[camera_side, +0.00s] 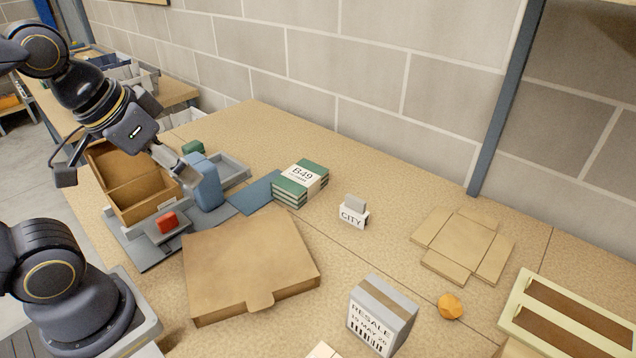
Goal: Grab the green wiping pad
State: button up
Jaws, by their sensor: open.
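A small dark green block (193,147), which looks like the green wiping pad, sits at the back left of the table, by the grey tray (238,172). My gripper (186,178) reaches down from the upper left, beside an upright blue object (206,184) and in front of the green block in the picture. It is open, with nothing seen between its fingers. The fingertips are small, and I cannot tell whether they touch the blue object.
An open brown box (135,190), a red block (167,222) on a grey stand and a flat cardboard box (250,265) crowd the left. A green-edged stack (300,182) labelled B49 and a CITY card (352,215) stand mid-table. The table between these and the folded carton (463,245) is clear.

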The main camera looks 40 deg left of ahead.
jog(key=shift+o, duration=0.7)
